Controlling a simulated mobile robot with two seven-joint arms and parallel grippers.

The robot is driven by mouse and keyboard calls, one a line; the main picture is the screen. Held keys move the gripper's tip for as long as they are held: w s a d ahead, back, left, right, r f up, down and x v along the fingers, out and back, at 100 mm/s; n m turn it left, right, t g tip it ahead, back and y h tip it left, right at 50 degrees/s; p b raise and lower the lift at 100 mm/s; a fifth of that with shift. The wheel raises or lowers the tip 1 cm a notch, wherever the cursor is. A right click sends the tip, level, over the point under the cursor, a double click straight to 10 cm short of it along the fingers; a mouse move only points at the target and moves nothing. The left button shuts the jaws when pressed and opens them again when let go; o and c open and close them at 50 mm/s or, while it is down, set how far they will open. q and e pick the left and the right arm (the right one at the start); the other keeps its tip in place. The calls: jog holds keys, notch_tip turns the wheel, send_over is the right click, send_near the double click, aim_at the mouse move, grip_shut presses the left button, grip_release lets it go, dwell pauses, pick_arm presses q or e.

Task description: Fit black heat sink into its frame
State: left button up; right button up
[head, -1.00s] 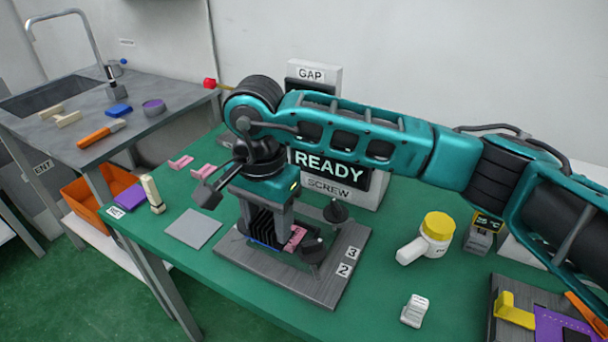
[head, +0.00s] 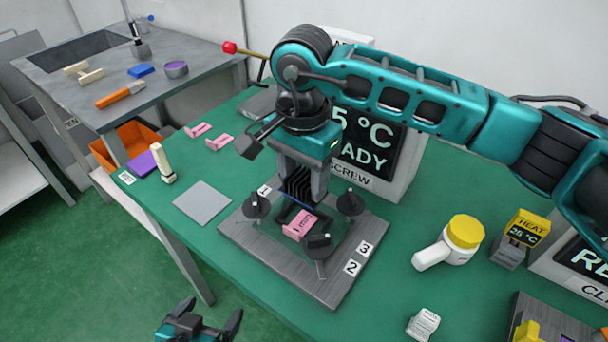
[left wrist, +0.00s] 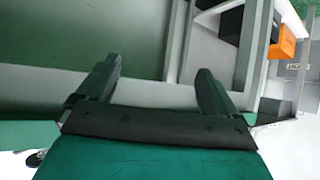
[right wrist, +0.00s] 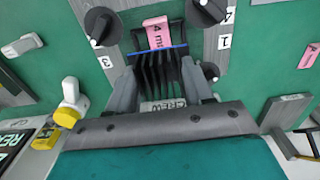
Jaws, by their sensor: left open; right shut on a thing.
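The black finned heat sink (head: 297,183) is held upright in my right gripper (head: 299,190), which is shut on it. It also shows between the fingers in the right wrist view (right wrist: 158,76). The grey fixture board (head: 265,262) lies beneath and in front, with black levers (head: 350,204) around its middle. My left gripper (head: 205,322) is open and empty, off the table's front edge.
A grey square plate (head: 203,204) and two pink pieces (head: 198,130) lie left of the board. A dark display box (head: 372,150) stands close behind my right gripper.

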aim_at(304, 222)
jog(key=shift+f, duration=0.4)
notch_tip(304, 222, down, 3)
jog(key=b, duration=0.3)
jog(key=shift+r, duration=0.15)
notch_tip(304, 222, down, 2)
jog(key=shift+f+b, duration=0.25)
jog(key=shift+b, duration=1)
jog(key=shift+f, duration=0.15)
pick_arm(q)
jog(key=w+d+f, duration=0.1)
jog(key=d+f+h, duration=0.1)
jog(key=shift+w+d+f, duration=0.1)
jog(key=shift+w+d, duration=0.2)
jog(key=shift+w, duration=0.1)
jog(key=shift+s+f+b, duration=0.2)
jog(key=shift+f+b, duration=0.25)
jog(key=shift+a+f+b, duration=0.1)
jog(key=shift+f+b, duration=0.75)
pick_arm(e)
jog(key=shift+f, duration=0.9)
